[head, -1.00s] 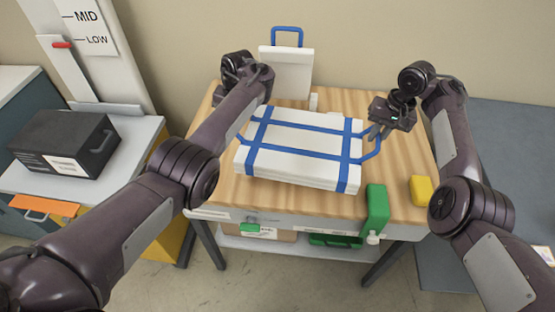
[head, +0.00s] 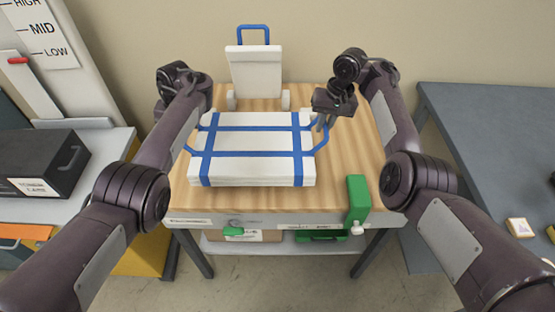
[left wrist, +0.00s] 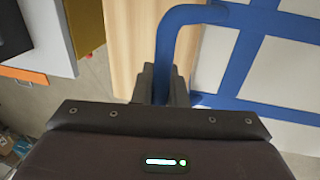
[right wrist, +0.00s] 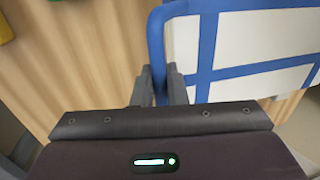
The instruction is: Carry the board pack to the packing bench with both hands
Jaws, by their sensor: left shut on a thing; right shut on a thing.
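The board pack (head: 252,170) is a flat white stack bound with blue straps, over the wooden tabletop (head: 350,165) in the head view. I cannot tell whether it touches the top. It has a blue loop handle at each side. My right gripper (head: 326,122) is shut on the right handle, which also shows between its fingers (right wrist: 160,82) in the right wrist view. My left gripper (left wrist: 163,85) is shut on the left handle in the left wrist view. In the head view its fingertips are hidden behind my left arm.
A white upright piece (head: 255,72) with a blue handle stands behind the pack. A green block (head: 357,198) is at the table's front right. A grey table (head: 480,130) stands to the right, mostly bare, with a small item (head: 520,227). A black box (head: 40,162) is at left.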

